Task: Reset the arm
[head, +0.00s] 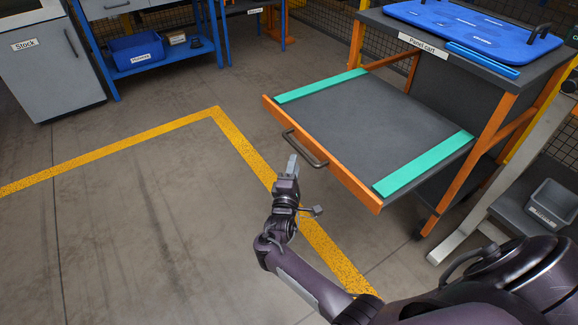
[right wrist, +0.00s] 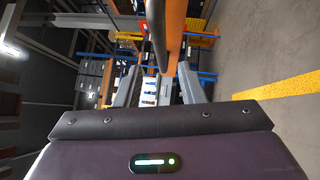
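My right arm comes in from the lower right in the head view. My right gripper (head: 291,166) is beside the dark bar handle (head: 318,162) of the pulled-out tray, just to its left in the picture, with nothing held. The right wrist view shows its two grey fingers (right wrist: 158,88) apart. The handle (right wrist: 156,32) and the orange tray front (right wrist: 175,35) show beyond them there, and the handle does not appear to be between the fingers. The tray (head: 365,120) has a dark surface and green side strips. My left gripper is not in view.
The panel cart (head: 440,55) stands at upper right with a blue panel (head: 475,22) on top. A grey stock cabinet (head: 45,60) and a blue shelf with a blue bin (head: 137,52) stand at upper left. The floor left of the yellow line (head: 150,135) is clear.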

